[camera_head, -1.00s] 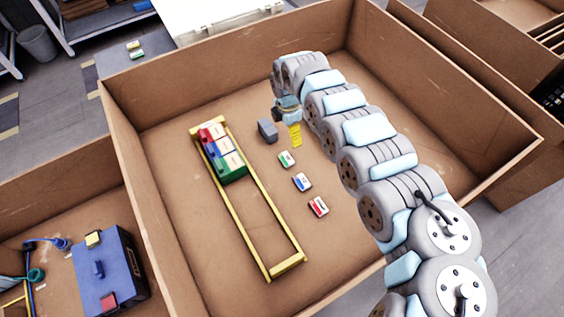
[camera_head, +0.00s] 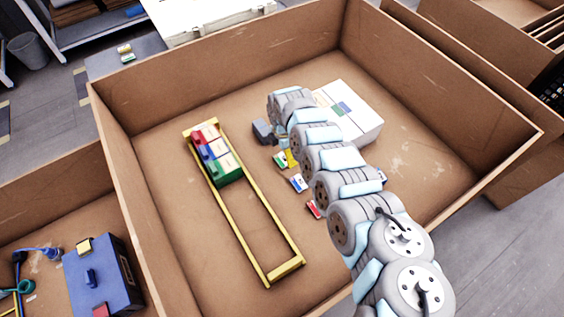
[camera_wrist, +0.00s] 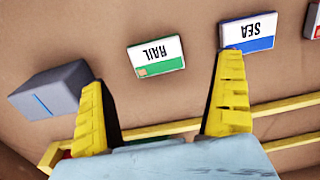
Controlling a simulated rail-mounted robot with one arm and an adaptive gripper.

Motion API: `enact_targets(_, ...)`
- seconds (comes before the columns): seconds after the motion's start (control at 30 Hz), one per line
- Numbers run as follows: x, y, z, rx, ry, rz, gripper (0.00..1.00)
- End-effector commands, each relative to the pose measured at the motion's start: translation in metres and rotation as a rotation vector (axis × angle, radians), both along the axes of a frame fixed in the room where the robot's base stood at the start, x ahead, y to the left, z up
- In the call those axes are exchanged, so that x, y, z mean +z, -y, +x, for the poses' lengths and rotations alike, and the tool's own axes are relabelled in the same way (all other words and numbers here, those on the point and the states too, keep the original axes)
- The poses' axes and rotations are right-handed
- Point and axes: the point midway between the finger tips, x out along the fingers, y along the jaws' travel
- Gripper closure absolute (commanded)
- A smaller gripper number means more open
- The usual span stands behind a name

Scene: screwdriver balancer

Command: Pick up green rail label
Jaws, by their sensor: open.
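The green rail label (camera_wrist: 156,55) is a small white tile reading "RAIL", with a green lower edge. It lies flat on the box floor. In the head view, the label (camera_head: 280,160) is partly hidden beside my gripper (camera_head: 290,158). In the wrist view, my gripper (camera_wrist: 161,72) has its two yellow fingers spread apart and nothing between them. The label appears just beyond the fingertips, between them in the picture. I cannot tell the height of the fingertips above the floor.
A blue "SEA" label (camera_wrist: 247,32) lies close by the right finger. A grey block (camera_wrist: 52,90) sits by the left finger. A red label (camera_head: 314,209) lies further off. A yellow frame (camera_head: 245,224) holds coloured blocks. A white box (camera_head: 360,128) stands behind my arm. Cardboard walls (camera_head: 215,60) surround everything.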

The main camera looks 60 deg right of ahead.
Motion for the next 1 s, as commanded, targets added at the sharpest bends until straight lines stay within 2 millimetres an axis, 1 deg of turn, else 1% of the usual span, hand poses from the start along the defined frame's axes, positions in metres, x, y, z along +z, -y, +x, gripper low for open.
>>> enact_targets(0.17,-0.01,0.0,0.003,0.001,0.002,-0.002,0.02)
enact_targets(0.4,-0.041,0.001,0.004,0.001,0.0,-0.001,0.02)
enact_targets(0.5,-0.05,0.0,0.004,0.001,-0.001,-0.001,0.02)
enact_targets(0.6,-0.054,0.001,0.003,0.0,-0.001,-0.001,0.02)
enact_targets(0.83,-0.053,0.001,0.003,0.0,0.0,-0.001,0.02)
enact_targets(0.87,-0.053,0.001,0.003,0.0,0.0,-0.001,0.05)
enact_targets(0.9,-0.053,0.001,0.003,0.0,0.0,-0.001,0.16)
enact_targets(0.97,-0.053,0.001,0.003,0.0,0.0,-0.001,0.34)
enact_targets(1.0,-0.053,0.001,0.003,0.0,0.0,-0.001,0.45)
